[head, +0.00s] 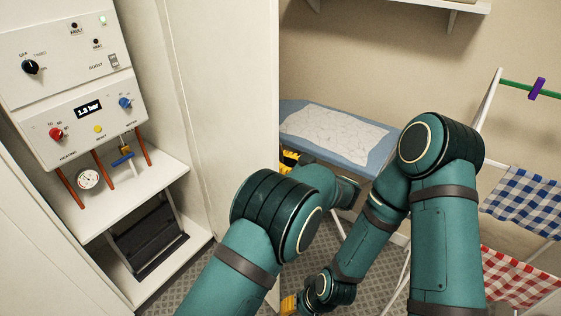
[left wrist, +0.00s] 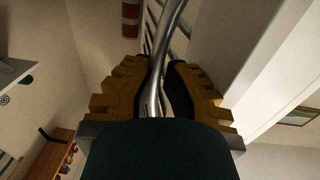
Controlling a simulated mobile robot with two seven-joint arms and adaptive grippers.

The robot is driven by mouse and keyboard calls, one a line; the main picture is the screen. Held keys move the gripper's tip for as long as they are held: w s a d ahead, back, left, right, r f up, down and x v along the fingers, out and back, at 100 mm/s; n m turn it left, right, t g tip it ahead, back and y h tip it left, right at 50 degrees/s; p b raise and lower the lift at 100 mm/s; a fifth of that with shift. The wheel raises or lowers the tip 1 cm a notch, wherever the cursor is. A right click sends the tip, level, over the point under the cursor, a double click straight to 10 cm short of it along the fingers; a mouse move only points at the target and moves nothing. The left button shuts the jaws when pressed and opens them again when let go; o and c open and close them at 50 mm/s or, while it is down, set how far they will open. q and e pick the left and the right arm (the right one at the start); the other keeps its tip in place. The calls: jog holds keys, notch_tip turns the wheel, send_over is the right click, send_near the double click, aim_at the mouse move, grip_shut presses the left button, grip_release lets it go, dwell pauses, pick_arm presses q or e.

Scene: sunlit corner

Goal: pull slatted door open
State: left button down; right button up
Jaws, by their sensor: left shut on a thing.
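The cream door (head: 222,110) stands open beside the cupboard, its plain inner face toward me in the head view. My left gripper (head: 290,160) is partly hidden past the door's free edge, behind my own arm. In the left wrist view its yellow fingers (left wrist: 160,88) are shut around a curved metal handle (left wrist: 168,35). Some slats (left wrist: 180,42) show behind the handle. The handle and slats are hidden in the head view. My right gripper (head: 289,303) is low near the floor, mostly cut off and hidden, so its opening cannot be made out.
A white boiler (head: 72,75) with knobs and pipes fills the cupboard, above a shelf (head: 125,190) and a dark folded step (head: 148,238). An ironing board (head: 375,165) stands beyond the door. A drying rack with checked cloths (head: 520,200) is at right.

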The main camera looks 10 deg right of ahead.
pick_arm(q)
jog(key=c, duration=1)
grip_release()
jog(key=shift+d, duration=0.1)
jog(key=shift+o, duration=0.2)
jog(key=shift+r, duration=0.15)
